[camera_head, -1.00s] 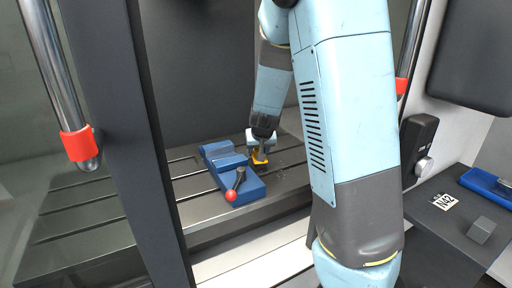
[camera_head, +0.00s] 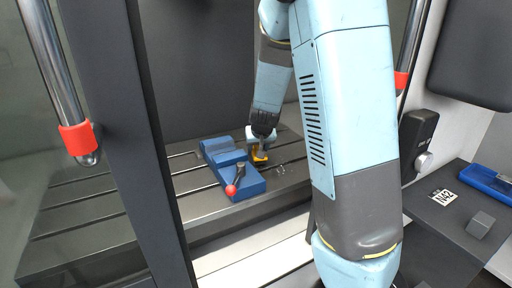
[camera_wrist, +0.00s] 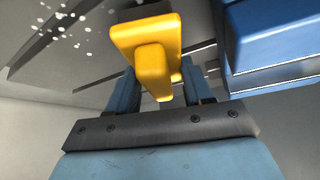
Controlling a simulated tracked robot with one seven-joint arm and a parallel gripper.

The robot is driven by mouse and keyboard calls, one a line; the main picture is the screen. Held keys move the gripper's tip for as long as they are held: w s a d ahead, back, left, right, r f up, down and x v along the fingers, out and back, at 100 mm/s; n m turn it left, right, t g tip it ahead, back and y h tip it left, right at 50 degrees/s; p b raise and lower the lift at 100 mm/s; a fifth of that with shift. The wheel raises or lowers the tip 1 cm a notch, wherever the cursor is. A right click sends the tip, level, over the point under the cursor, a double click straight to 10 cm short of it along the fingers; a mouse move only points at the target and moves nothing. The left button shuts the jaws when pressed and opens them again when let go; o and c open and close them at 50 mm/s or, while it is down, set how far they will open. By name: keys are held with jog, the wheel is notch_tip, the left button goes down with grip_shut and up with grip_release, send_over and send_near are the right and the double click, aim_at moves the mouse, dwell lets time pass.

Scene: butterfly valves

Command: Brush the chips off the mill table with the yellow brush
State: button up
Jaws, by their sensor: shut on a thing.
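The yellow brush (camera_wrist: 152,45) is in my gripper (camera_wrist: 160,92), which is shut on it; blue fingers show on both sides of it in the wrist view. In the head view my gripper (camera_head: 260,149) is low over the mill table (camera_head: 90,215), just right of the blue vise, with a bit of the yellow brush (camera_head: 259,158) showing. The chips (camera_wrist: 62,22) are small pale specks on the table at the upper left of the wrist view. A few pale marks to the right of the brush in the head view look like chips (camera_head: 281,169).
The blue vise (camera_head: 222,152) with a red-knobbed handle (camera_head: 231,190) stands close beside the brush. It also shows at the upper right of the wrist view (camera_wrist: 275,35). A dark door post stands at left. At right, a side surface holds a grey block (camera_head: 480,225) and a blue case (camera_head: 487,183).

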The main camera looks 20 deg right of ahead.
jog(key=shift+f, duration=0.7)
jog(key=shift+s, duration=0.1)
jog(key=shift+s+d+r, duration=0.1)
jog(key=shift+s+d, duration=0.1)
jog(key=shift+s, duration=0.65)
jog(key=shift+s+d+r, duration=0.1)
jog(key=shift+s+d, duration=0.1)
jog(key=shift+s, duration=0.65)
jog(key=shift+s+d+f, duration=0.1)
jog(key=shift+s+d, duration=0.1)
jog(key=shift+s, duration=0.7)
jog(key=shift+s+d+f, duration=0.1)
jog(key=shift+s+d, duration=0.05)
jog(key=shift+s, duration=0.75)
jog(key=shift+s+d+r, duration=0.1)
jog(key=shift+s+d, duration=0.1)
jog(key=shift+s, duration=0.7)
jog(key=shift+s+d, duration=0.15)
jog(key=shift+s, duration=0.7)
jog(key=shift+w+a+f, duration=0.1)
jog(key=shift+w+a, duration=0.1)
jog(key=shift+w, duration=0.65)
jog(key=shift+w+a+f, duration=0.1)
jog(key=shift+w+a, duration=0.1)
jog(key=shift+w, duration=0.65)
